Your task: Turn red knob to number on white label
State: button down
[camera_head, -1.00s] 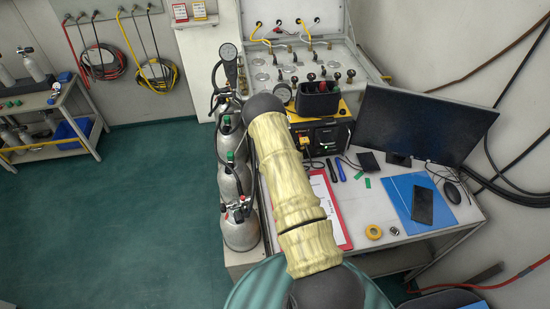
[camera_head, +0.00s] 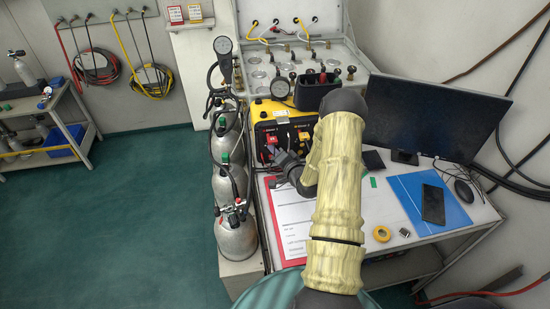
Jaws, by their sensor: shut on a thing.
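A yellow and black box (camera_head: 262,110) stands at the back of the desk, with two dark panels on its front. My gripper (camera_head: 272,152) comes from the right and is shut at the left panel's red knob. Its fingers and wrist hide the lower part of that panel. The exact contact is too small to see. A small pale label (camera_head: 283,122) shows on the box; no number can be read.
Grey cylinders (camera_head: 236,238) with valves and hoses stand close on the left. A monitor (camera_head: 432,120) is to the right of my arm. A red clipboard (camera_head: 270,222), yellow tape roll (camera_head: 382,234) and blue folder (camera_head: 405,190) lie on the desk.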

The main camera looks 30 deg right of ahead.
jog(key=m+b, duration=0.2)
jog(key=f+m+t+b, duration=0.1)
jog(key=m, duration=0.1)
jog(key=shift+d+t+y+b, duration=0.15)
jog(key=shift+t+y+b, duration=0.15)
jog(key=shift+y+b, duration=0.1)
jog(key=shift+m+t+b, duration=0.7)
jog(key=shift+m+b, duration=0.6)
jog(key=shift+m, duration=0.6)
jog(key=shift+r, duration=0.1)
jog(key=c, duration=1.3)
grip_release()
jog(key=shift+o, duration=0.2)
jog(key=shift+s, duration=0.15)
jog(key=s, duration=0.2)
jog(key=s+b, duration=0.1)
jog(key=s, duration=0.4)
jog(key=shift+s+d+f+b, duration=0.1)
jog(key=shift+d+f+b, duration=0.05)
jog(key=shift+f+b, duration=0.25)
